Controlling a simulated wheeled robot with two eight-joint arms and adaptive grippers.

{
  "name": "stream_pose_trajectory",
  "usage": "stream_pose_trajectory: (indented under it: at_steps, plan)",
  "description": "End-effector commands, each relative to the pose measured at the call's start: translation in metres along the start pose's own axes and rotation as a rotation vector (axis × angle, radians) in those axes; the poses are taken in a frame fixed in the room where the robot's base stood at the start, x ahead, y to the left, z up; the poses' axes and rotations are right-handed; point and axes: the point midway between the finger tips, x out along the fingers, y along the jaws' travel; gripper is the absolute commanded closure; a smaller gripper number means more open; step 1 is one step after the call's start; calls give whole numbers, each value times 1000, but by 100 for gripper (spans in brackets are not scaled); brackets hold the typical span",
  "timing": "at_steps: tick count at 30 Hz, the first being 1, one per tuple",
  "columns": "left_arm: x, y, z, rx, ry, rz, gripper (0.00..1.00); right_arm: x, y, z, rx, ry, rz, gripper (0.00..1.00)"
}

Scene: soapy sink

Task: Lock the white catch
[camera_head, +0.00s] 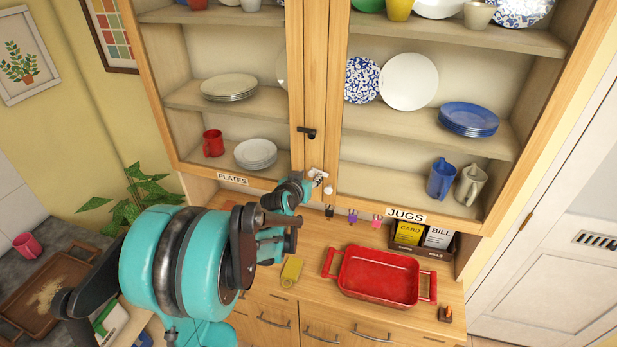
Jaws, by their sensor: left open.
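The white catch (328,190) is small and pale, low on the middle door frames of the wall cabinet (317,70), where the two glazed doors meet. Its left part is close behind my gripper, and I cannot tell whether it is locked. My left gripper (301,197) is open, just left of the white catch, with its fingers towards the door frame. I cannot tell whether a finger touches the catch. My right gripper is not in view.
A black catch (307,132) sits higher on the same door frames. Below are several small hooks, a red baking dish (378,277), a yellow roll (291,272) and a box of cards (422,240) on the wooden counter. Plates and jugs stand inside the cabinet.

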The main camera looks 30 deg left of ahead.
Motion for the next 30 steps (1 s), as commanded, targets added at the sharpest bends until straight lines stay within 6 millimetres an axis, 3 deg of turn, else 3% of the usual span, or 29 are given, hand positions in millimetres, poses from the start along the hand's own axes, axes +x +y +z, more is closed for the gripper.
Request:
stream_pose_trajectory:
  at_steps: [1, 5, 12, 21, 30]
  plan:
    - [0, 0, 0, 0, 0, 0, 65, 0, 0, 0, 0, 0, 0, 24]
    - [0, 0, 0, 0, 0, 0, 99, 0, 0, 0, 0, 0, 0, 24]
    - [0, -1, 1, -17, 0, 5, 100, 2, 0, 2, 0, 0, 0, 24]
    - [1, -4, 3, -221, 0, 89, 100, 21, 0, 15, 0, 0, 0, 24]
    - [0, -3, 0, -265, 0, 110, 100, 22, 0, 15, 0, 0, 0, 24]
